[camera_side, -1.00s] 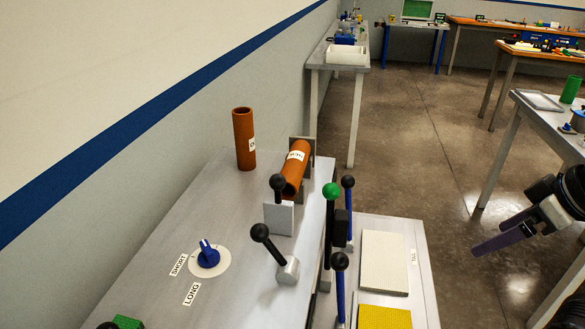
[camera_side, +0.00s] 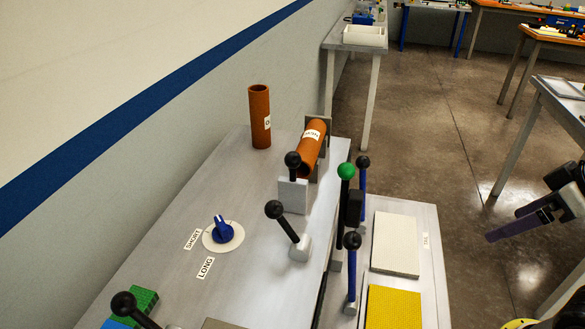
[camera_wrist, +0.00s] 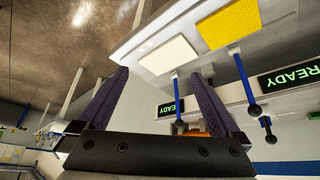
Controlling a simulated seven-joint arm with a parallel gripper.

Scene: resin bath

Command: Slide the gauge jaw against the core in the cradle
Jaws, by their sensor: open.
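The core (camera_side: 315,131) is an orange-brown tube with a white label, lying tilted in the side view against a grey cradle (camera_side: 322,160). A light grey upright plate (camera_side: 293,197) with a black ball knob (camera_side: 293,160), apparently the gauge jaw, stands at its near end. I cannot tell whether plate and core touch. My gripper (camera_side: 503,225) is open and empty at the right edge, over the floor, well away from the bench. Its purple fingers also show in the wrist view (camera_wrist: 158,75). An orange piece (camera_wrist: 196,133) there is mostly hidden.
Another brown tube (camera_side: 260,115) stands upright on the bench. Knobbed levers, including a green-topped one (camera_side: 346,171), line the bench's right edge. A white pad (camera_side: 396,243) and yellow pad (camera_side: 393,308) lie on the lower shelf.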

